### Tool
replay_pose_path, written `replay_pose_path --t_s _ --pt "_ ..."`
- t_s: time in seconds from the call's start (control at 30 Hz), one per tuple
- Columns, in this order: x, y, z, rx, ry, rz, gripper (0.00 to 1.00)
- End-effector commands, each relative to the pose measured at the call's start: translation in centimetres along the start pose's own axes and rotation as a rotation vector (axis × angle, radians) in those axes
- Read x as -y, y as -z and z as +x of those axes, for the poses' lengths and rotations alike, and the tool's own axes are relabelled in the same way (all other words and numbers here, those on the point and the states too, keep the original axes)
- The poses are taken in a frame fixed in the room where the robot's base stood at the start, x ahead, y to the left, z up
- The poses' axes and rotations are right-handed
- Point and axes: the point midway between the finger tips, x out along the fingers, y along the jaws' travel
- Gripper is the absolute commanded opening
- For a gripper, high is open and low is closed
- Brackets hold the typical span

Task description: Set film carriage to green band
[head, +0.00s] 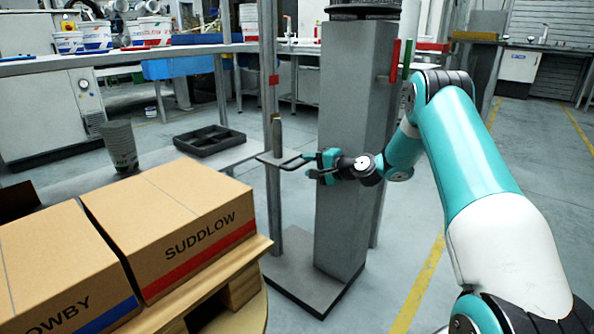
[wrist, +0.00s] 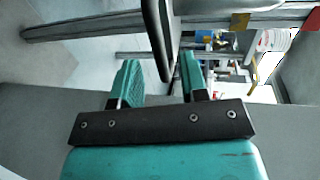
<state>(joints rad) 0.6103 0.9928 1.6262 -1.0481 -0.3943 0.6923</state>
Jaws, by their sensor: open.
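The film carriage (head: 268,158) is a dark flat piece on a slim grey post (head: 270,40), with a dark loop-like handle pointing right. My gripper (head: 314,164) is at the right end of this handle, with its teal fingers open. In the wrist view, a dark bar (wrist: 157,35), seemingly the handle, runs between the open fingers (wrist: 159,70); I cannot tell whether it touches one. A red band (head: 273,80) is on the post above the carriage. The wrist view shows a yellow band (wrist: 240,21) on the post. I see no green band on the post.
A thick grey column (head: 345,130) stands just behind my gripper, with red (head: 395,62) and green (head: 407,60) upright strips beside it. Cartons, one marked SUDDLOW (head: 165,220), sit on a pallet at front left. A black tray (head: 209,140) lies behind them.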

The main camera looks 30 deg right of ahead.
Motion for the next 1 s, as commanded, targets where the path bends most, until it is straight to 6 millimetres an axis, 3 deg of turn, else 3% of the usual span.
replay_pose_path --t_s 0.1,0.3,0.7,0.87,1.0 --pt "-0.4 -0.1 2.6 0.003 0.001 -0.002 0.40" --pt "-0.2 -0.1 5.0 0.002 0.001 -0.002 0.40" --pt "0.0 0.0 5.7 0.000 -0.001 0.001 0.40" --pt "-0.1 0.0 5.6 0.000 -0.002 0.001 0.03" --pt "-0.2 0.0 5.6 0.000 -0.005 0.001 0.00"
